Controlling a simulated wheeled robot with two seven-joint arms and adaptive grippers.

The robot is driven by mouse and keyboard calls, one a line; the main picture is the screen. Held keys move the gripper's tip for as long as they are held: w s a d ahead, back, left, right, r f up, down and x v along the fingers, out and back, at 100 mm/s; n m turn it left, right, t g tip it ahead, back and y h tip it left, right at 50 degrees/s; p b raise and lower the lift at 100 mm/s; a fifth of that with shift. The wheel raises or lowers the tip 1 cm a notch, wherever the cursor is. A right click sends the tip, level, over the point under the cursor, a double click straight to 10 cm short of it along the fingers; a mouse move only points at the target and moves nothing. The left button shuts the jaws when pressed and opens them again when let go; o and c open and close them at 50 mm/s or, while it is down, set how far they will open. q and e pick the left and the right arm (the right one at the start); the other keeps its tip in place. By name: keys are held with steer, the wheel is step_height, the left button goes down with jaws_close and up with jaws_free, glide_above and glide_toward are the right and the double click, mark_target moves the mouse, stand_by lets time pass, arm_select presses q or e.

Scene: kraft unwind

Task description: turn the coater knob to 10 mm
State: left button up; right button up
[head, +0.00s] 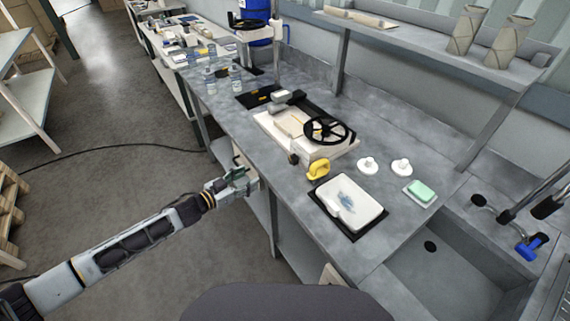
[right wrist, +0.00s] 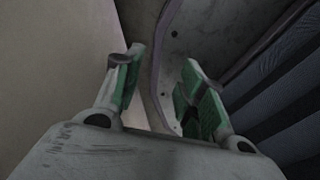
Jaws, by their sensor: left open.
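The coater (head: 318,149) is a cream, flat machine on the grey bench, with a black handwheel (head: 329,130) on its right end. A small dark knob (head: 293,158) sits at its near front corner; its setting is too small to read. My left gripper (head: 246,181) is open and empty, by the bench's front edge, to the left of the knob and apart from it. My right gripper (right wrist: 160,88) shows only in the right wrist view. Its green-padded fingers are apart with nothing between them.
A yellow-handled tool (head: 319,168) stands right of the knob. A white tray (head: 349,203) lies on a black mat. Two white round pieces (head: 368,165), a green sponge (head: 421,191) and a sink (head: 450,272) are further right. Clear jars (head: 210,80) stand at the left.

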mark_target(291, 160)
arm_select(q)
steer(key=shift+s+d+r+n+g+h, duration=0.3)
steer(key=shift+s+d+r+n+h, duration=0.45)
steer(key=shift+r+h, duration=0.2)
steer(key=shift+s+d+r+n+g+h, duration=0.3)
steer(key=shift+s+d+r+n+h, duration=0.4)
steer(key=shift+s+r+h, duration=0.2)
steer(key=shift+w+d, duration=0.1)
steer(key=shift+w, duration=0.05)
steer(key=shift+p+x, duration=0.55)
steer(key=shift+x, duration=6.25)
steer(key=shift+c, duration=0.5)
steer(key=c, duration=1)
